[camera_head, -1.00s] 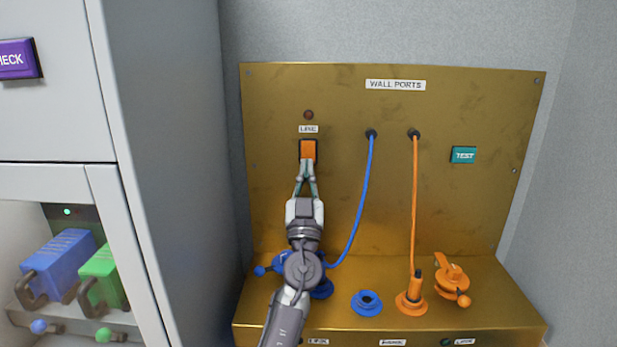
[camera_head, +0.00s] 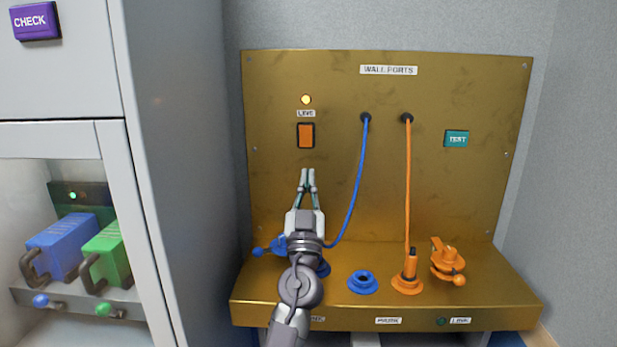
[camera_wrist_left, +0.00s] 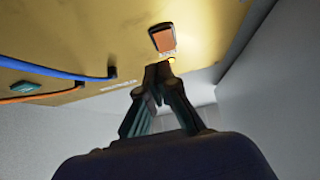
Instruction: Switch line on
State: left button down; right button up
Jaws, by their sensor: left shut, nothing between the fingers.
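The orange LINE switch (camera_head: 306,135) sits in a dark frame on the upper left of the brass wall panel. A small round lamp (camera_head: 306,100) above it glows yellow. My left gripper (camera_head: 308,173) is shut and empty, just below the switch and apart from it. In the left wrist view, the gripper's closed fingertips (camera_wrist_left: 158,72) point toward the panel, and the orange switch (camera_wrist_left: 163,39) shows beyond them. My right gripper is not in view.
The brass panel (camera_head: 430,190) also carries a blue cable (camera_head: 361,185), an orange cable (camera_head: 408,190) and a teal TEST button (camera_head: 456,139). Blue and orange port fittings stand on the ledge below. A grey cabinet (camera_head: 175,170) stands close on the left, with blue and green blocks inside.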

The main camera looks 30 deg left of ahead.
pick_arm(q)
jog(key=b+v, duration=0.1)
jog(key=v, duration=0.1)
jog(key=b+v, duration=0.1)
jog(key=f+b+v, duration=0.1)
jog(key=v, duration=0.1)
jog(key=shift+w+f, duration=0.1)
jog(key=shift+f, duration=0.1)
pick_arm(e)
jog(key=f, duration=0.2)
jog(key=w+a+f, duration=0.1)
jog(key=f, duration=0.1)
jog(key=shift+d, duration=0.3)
